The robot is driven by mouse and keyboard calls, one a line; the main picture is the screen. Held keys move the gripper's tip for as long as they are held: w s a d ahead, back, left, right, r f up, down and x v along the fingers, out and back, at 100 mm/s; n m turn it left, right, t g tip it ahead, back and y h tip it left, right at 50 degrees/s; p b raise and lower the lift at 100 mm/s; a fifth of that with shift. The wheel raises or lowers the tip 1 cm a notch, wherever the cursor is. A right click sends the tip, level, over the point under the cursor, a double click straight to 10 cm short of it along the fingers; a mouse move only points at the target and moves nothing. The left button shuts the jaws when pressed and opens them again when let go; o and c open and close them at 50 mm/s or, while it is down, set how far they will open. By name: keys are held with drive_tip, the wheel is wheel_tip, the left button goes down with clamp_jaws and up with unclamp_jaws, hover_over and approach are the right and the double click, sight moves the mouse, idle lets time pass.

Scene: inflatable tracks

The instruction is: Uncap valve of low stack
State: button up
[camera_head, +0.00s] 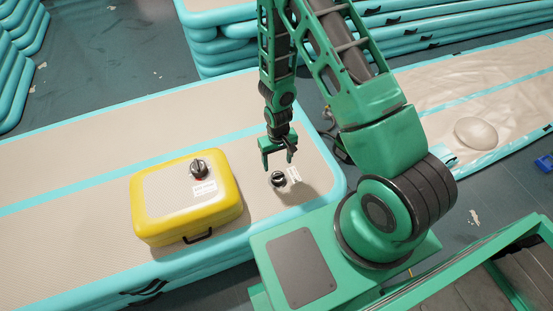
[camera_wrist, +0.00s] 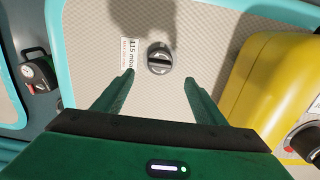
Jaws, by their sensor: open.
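The low stack (camera_head: 90,150) is a beige inflatable track with turquoise edges, and its surface fills the middle of the wrist view (camera_wrist: 205,40). A round dark valve cap (camera_head: 278,179) sits near its right end, beside a small white label. In the wrist view the valve cap (camera_wrist: 159,58) shows a raised grip bar across its top. My gripper (camera_head: 278,160) is open and empty, pointing down above the valve. In the wrist view my gripper's fingers (camera_wrist: 160,85) stand apart to either side below the cap, not touching it.
A yellow case (camera_head: 185,208) with a dark knob lies on the track, left of the valve. Taller stacked tracks (camera_head: 225,45) stand behind. A flatter, wrinkled track (camera_head: 490,95) lies at the right. A small gauge device (camera_wrist: 37,73) is beyond the track's edge.

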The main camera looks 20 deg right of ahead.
sight(277, 174)
wheel_tip(277, 174, down, 10)
drive_tip(key=shift+r, duration=0.1)
idle(0.4)
drive_tip(key=c, duration=1.1)
drive_tip(key=n, duration=0.4)
drive_tip(key=shift+n, duration=0.6)
drive_tip(key=n, duration=0.4)
drive_tip(key=shift+s+a, duration=0.1)
drive_tip(key=shift+n, duration=0.6)
